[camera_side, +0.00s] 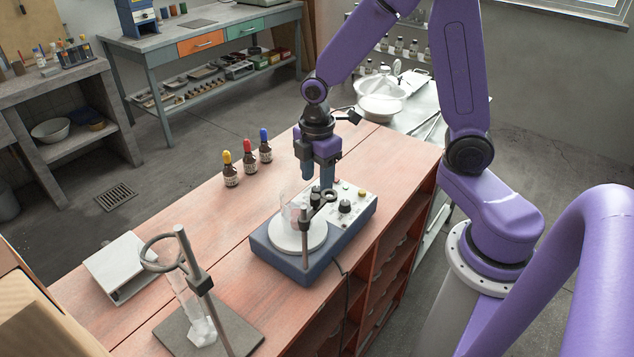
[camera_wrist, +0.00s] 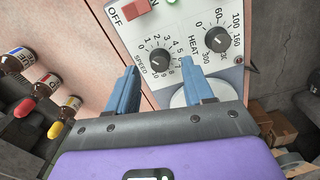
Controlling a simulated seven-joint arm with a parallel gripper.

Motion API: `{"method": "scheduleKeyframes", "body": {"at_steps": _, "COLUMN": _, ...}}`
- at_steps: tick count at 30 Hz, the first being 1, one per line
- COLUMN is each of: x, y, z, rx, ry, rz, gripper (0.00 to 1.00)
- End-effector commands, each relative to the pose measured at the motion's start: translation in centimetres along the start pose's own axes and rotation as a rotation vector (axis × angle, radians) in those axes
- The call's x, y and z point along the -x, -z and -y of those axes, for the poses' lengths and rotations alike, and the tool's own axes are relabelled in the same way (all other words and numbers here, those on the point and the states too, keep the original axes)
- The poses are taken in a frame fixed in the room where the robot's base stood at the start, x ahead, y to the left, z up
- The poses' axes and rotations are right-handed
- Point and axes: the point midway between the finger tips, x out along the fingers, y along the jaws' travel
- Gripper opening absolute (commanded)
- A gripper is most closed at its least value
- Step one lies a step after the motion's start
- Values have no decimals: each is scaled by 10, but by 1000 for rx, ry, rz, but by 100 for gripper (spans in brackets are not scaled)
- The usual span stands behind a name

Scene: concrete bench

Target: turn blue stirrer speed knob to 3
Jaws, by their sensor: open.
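The blue stirrer (camera_side: 283,262) stands on the wooden bench with a white control panel and a round white plate (camera_side: 296,238). Its black SPEED knob (camera_wrist: 160,59) sits inside a ring of numbers in the wrist view; I cannot clearly read where its pointer stands. In the side view the knob (camera_side: 315,197) is partly hidden below my fingers. My gripper (camera_side: 316,178) points down over the panel, open and empty. In the wrist view its two blue fingers (camera_wrist: 160,65) lie either side of the SPEED knob; I see no contact.
The black HEAT knob (camera_wrist: 217,40) is close to the right of the SPEED knob. A red OFF/ON switch (camera_wrist: 135,9) is nearby. A clear vessel (camera_side: 293,212) stands on the plate. A ring stand (camera_side: 194,275) is at front left; capped bottles (camera_side: 249,157) stand behind.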

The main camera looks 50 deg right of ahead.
Motion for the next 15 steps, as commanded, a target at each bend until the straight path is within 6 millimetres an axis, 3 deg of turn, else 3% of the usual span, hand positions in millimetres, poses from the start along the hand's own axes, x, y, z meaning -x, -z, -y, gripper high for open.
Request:
{"method": "scheduleKeyframes", "body": {"at_steps": 6, "x": -19, "y": -1, "z": 0, "rx": -1, "ry": 2, "rz": 1, "gripper": 52}}
{"method": "scheduleKeyframes", "body": {"at_steps": 15, "x": -23, "y": 0, "z": 0, "rx": -1, "ry": -1, "rz": -1, "gripper": 52}}
